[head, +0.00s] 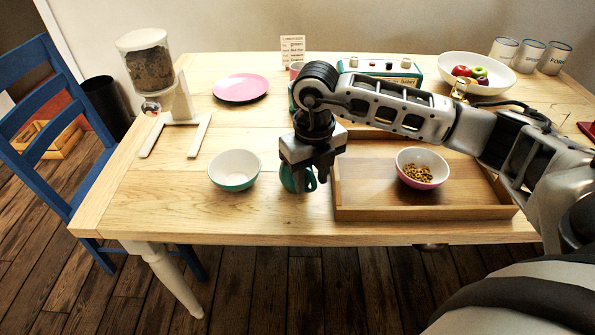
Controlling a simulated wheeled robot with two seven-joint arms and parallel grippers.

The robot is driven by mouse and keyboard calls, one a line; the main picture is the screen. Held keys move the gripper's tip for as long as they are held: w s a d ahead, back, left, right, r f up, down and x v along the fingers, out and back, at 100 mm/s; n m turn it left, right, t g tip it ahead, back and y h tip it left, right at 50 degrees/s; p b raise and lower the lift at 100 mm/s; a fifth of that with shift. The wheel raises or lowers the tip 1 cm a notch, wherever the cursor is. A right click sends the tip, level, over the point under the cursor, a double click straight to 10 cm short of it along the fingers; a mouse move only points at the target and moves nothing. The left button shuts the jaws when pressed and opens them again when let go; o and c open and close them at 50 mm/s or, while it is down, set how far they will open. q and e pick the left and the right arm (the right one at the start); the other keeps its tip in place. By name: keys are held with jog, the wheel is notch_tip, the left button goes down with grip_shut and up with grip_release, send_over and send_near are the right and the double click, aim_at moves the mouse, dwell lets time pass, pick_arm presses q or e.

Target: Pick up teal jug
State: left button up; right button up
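A teal vessel (287,180), which looks like the teal jug, stands on the wooden table, left of the wooden tray. Its upper part is hidden behind my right gripper (310,178). The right gripper points down over the vessel, with its fingers at the vessel's height. I cannot tell whether the fingers are closed on it or only around it. My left gripper is not in view.
A white-and-teal bowl (234,170) stands close on the left. The wooden tray (425,213) holds a bowl of cereal (422,168) on the right. A cereal dispenser (150,65), pink plate (241,87) and fruit bowl (476,73) stand farther back. The table's front left is clear.

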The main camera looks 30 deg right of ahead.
grip_shut()
jog(key=shift+r, duration=0.25)
jog(key=shift+r, duration=1.1)
jog(key=s+a+r, duration=0.5)
jog(key=s+r, duration=0.5)
jog(key=s, duration=0.2)
jog(key=shift+s+a+r, duration=0.15)
jog(key=shift+s, duration=0.2)
jog(key=shift+s, duration=0.1)
